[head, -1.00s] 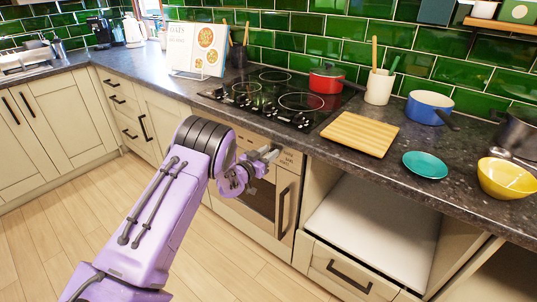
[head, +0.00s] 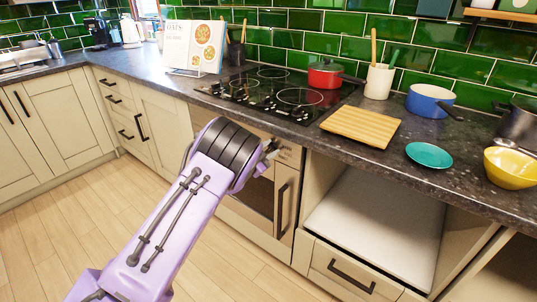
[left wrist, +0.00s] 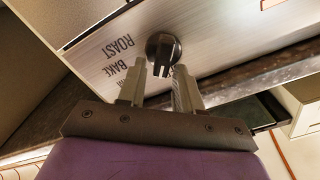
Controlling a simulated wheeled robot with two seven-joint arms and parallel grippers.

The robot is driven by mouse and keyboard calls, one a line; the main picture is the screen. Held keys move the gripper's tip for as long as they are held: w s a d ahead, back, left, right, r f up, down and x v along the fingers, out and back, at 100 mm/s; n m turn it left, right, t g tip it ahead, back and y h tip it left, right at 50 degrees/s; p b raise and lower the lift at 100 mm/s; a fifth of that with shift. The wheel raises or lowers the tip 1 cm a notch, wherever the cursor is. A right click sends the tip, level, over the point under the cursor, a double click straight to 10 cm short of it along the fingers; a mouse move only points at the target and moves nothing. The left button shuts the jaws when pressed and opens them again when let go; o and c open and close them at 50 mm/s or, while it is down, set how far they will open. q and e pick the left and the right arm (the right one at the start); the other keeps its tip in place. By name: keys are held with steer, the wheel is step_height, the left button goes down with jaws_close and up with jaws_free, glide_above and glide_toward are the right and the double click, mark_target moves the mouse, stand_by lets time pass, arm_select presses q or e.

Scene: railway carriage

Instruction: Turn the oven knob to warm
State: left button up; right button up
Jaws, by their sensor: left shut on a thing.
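The oven (head: 256,196) is built in below the counter, with its control panel (head: 289,154) above the door. In the left wrist view, the dark round oven knob (left wrist: 164,45) sits on the panel, with a grip tab pointing down between my fingers. The labels ROAST (left wrist: 118,48) and BAKE (left wrist: 132,75) are printed left of the knob, and another label below them is mostly hidden. My left gripper (left wrist: 162,75) is shut on the knob. In the head view, my purple wrist hides most of this gripper (head: 269,153) and the knob. My right gripper is not in view.
A black hob (head: 285,92) with a red pan (head: 325,75) is above the oven. A wooden board (head: 360,128), teal plate (head: 428,155) and yellow bowl (head: 511,168) are on the counter. An open recess (head: 375,225) lies right of the oven; the floor is clear.

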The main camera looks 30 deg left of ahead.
arm_select(q)
steer(key=shift+d+f+m+b, duration=0.15)
steer(key=shift+m+b, duration=0.6)
steer(key=shift+m, duration=0.45)
jaws_close()
steer(key=o, duration=0.7)
jaws_free()
steer(key=shift+w, duration=0.1)
steer(key=s, duration=0.7)
steer(key=s+b, duration=0.1)
steer(key=s, duration=0.2)
steer(key=shift+s+a, duration=0.25)
steer(key=shift+a, duration=0.1)
